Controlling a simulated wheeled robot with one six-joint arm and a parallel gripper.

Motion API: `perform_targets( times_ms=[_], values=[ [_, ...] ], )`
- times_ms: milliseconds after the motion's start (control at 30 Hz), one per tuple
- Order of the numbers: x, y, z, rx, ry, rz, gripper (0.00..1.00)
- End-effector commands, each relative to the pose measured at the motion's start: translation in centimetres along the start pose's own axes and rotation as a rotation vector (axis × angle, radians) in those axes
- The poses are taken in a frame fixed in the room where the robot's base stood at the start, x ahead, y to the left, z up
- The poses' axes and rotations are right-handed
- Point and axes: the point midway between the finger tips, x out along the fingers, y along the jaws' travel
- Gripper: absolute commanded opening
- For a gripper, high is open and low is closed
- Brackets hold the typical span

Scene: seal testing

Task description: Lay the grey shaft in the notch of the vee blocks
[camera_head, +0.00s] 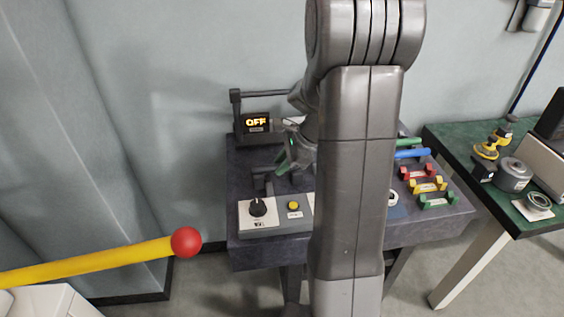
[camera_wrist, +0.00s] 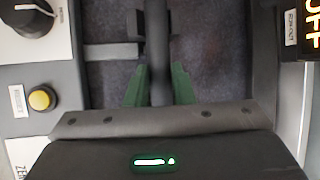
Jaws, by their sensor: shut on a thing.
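My gripper (camera_head: 284,162), with green fingers, is over the left part of the dark table and partly hidden by my arm. In the wrist view my gripper (camera_wrist: 159,90) is shut on a dark grey round bar, seemingly the grey shaft (camera_wrist: 157,50). The shaft runs up the picture from between the fingers. A black block (camera_wrist: 136,23) shows at both sides of its far part, probably a vee block. A dark block shape also shows left of the fingers in the head view (camera_head: 262,186). I cannot tell whether the shaft touches it. The shaft's near end is hidden.
A panel with a black knob (camera_head: 257,207) and a yellow button (camera_head: 293,205) lies in front. A display reading OFF (camera_head: 256,122) stands behind. Red (camera_head: 418,173), yellow and green pieces and a blue bar (camera_head: 411,153) lie at the right. A red-tipped yellow bar (camera_head: 186,242) is at lower left.

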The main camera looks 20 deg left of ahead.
Motion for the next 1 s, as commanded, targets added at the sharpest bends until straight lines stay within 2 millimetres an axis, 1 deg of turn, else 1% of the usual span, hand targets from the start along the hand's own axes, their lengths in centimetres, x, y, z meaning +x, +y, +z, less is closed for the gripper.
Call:
perform_targets(
  times_ms=[233,833,867,900,967,1000],
  values=[
    [0.0,0.0,0.0,0.0,0.0,-0.001,0.0],
    [0.9,0.2,-0.5,0.001,-0.001,-0.001,0.0],
    [0.9,0.2,-0.5,0.0,-0.001,-0.001,0.23],
    [0.9,0.2,-0.5,0.0,-0.001,-0.001,0.31],
    [0.9,0.2,-0.5,0.0,-0.001,-0.001,0.43],
    [0.9,0.2,-0.5,0.0,-0.001,-0.001,0.47]
  ],
)
